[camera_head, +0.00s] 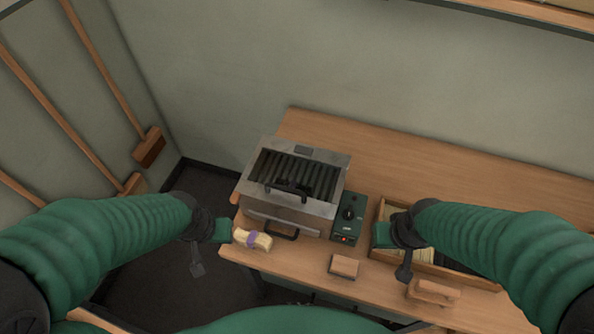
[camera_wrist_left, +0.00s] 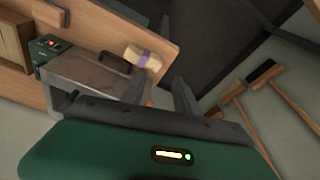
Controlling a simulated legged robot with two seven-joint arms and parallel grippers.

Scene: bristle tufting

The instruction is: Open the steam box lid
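The steam box (camera_head: 255,214) is a grey metal box at the table's left end. Its top has a metal frame around dark ribs, with a black handle (camera_head: 287,190) across it; a second black handle (camera_head: 282,231) is on the front. I cannot tell clearly where the lid's edge runs. The box also shows in the left wrist view (camera_wrist_left: 90,72). My left gripper (camera_head: 197,270) hangs left of the box, apart from it; the left wrist view shows its fingers (camera_wrist_left: 158,88) apart with nothing between. My right gripper (camera_head: 404,274) is right of the box, above the table's front; its finger gap is unclear.
A control unit (camera_head: 347,222) with a red light stands right of the box. A pale bundle with a purple band (camera_head: 252,239) lies before the box. A small wooden block (camera_head: 344,266), a wooden brush block (camera_head: 434,291) and a wooden tray (camera_head: 478,277) are further right. Brooms (camera_head: 148,148) lean at left.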

